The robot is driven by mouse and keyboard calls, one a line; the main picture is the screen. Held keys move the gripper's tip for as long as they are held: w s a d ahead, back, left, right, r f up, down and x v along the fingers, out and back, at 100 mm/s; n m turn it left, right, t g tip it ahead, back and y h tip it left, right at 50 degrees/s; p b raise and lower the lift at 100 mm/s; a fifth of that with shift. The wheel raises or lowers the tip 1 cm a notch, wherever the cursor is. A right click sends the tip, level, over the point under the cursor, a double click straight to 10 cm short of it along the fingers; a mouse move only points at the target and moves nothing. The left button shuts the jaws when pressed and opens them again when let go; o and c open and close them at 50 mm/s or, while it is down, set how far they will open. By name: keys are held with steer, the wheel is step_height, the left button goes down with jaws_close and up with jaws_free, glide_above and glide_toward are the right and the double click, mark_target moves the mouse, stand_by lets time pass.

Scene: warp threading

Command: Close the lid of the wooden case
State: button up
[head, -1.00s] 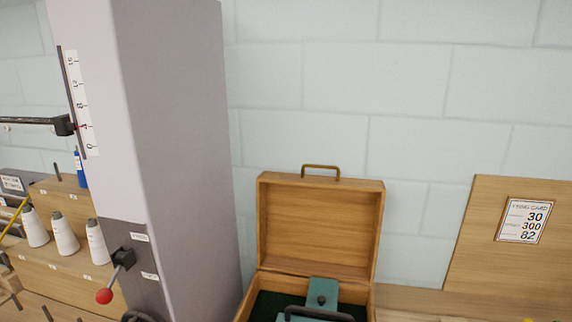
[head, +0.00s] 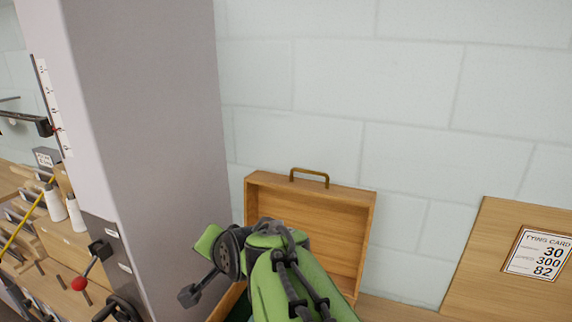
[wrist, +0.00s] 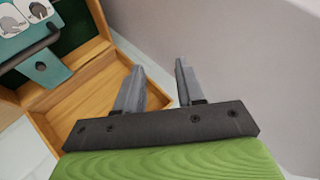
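The wooden case stands on the bench with its lid (head: 335,215) open and upright near the wall. A brass-coloured handle (head: 310,178) sits on the lid's top edge. My green arm covers most of the case body in the head view. The wrist view shows the case (wrist: 98,48) at the upper left, with a dark green lining and a teal item (wrist: 45,68) inside. The lid (wrist: 90,100) also shows there. My gripper (wrist: 159,66) is open and empty, its fingers apart. The left finger overlaps the lid's edge in the picture; I cannot tell whether they touch.
A tall grey column (head: 150,130) stands just left of the case, with a red-knobbed lever (head: 85,275) on its front. White cones (head: 74,212) stand further left. A wooden board with a tying card (head: 540,253) is at the right. The block wall is close behind.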

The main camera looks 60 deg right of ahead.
steer(key=s+d+r+m+h+p, duration=0.25)
steer(key=d+m, duration=0.35)
steer(key=d, duration=0.5)
steer(key=m+g+h+p, duration=0.1)
steer(key=m+h+p, duration=0.1)
steer(key=m+h, duration=0.55)
glide_toward(310, 173)
steer(key=w+d+p, duration=0.1)
steer(key=w+d, duration=0.1)
steer(key=d, duration=0.1)
steer(key=w+d+f+y+p, duration=0.1)
steer(key=d, duration=0.2)
steer(key=w+d+m+y+p, duration=0.1)
steer(key=w+d, duration=0.1)
steer(key=d, duration=0.1)
steer(key=shift+w+f, duration=0.25)
steer(key=shift+w, duration=0.1)
steer(key=shift+c, duration=0.5)
jaws_close()
